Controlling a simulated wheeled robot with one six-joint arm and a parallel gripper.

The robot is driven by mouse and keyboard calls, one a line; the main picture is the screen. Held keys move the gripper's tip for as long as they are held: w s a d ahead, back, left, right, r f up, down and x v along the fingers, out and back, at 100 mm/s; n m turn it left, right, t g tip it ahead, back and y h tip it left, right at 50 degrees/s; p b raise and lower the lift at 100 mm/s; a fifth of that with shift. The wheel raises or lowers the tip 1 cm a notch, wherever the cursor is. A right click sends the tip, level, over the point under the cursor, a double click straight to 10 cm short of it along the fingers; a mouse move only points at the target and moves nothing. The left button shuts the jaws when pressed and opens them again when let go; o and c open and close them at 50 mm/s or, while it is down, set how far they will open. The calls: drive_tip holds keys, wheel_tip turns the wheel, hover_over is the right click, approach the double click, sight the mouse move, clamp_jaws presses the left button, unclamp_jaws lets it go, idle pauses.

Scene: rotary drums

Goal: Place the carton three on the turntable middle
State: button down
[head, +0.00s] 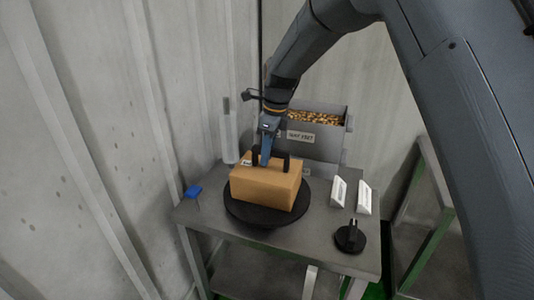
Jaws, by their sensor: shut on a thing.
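A brown cardboard carton (262,192) is over the round black turntable (236,213) on the grey metal table. A small white label with unreadable print shows on its top left. My gripper (270,163) comes down from above and is shut on the carton at its top, between dark upright pieces. The carton covers the middle of the turntable. I cannot tell whether its underside touches the disc or hangs just above it.
A grey bin (318,136) with small brown pieces stands behind. Two white signs (338,191), (364,197) and a black knob (350,237) are at the right. A blue item (193,191) lies at the left edge, near the corrugated wall (120,120).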

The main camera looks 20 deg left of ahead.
drive_tip(key=shift+f, duration=0.1)
drive_tip(key=c, duration=1.6)
unclamp_jaws()
drive_tip(key=shift+o, duration=0.2)
drive_tip(key=r+b, duration=0.1)
drive_tip(key=r, duration=0.3)
drive_tip(key=d+r+b, duration=0.1)
drive_tip(key=r, duration=0.3)
drive_tip(key=r+b, duration=0.1)
drive_tip(key=r, duration=0.3)
drive_tip(key=shift+d, duration=0.35)
drive_tip(key=s+d+f+n, duration=0.2)
drive_tip(key=d+f+n, duration=0.1)
drive_tip(key=d, duration=0.4)
drive_tip(key=s+d+f+n+h, duration=0.1)
drive_tip(key=s+d+f+n, duration=0.1)
drive_tip(key=d, duration=0.4)
drive_tip(key=s+d+f+n, duration=0.2)
drive_tip(key=d+f+n, duration=0.1)
drive_tip(key=d, duration=0.4)
drive_tip(key=s+d+f+n, duration=0.4)
drive_tip(key=s+d+n, duration=0.1)
drive_tip(key=s+d, duration=0.3)
drive_tip(key=s+d+f+n, duration=0.4)
drive_tip(key=s+d, duration=0.4)
drive_tip(key=s, duration=0.3)
drive_tip(key=shift+f+n+t+h, duration=0.2)
drive_tip(key=shift+n+t+h, duration=0.15)
drive_tip(key=shift+n, duration=0.55)
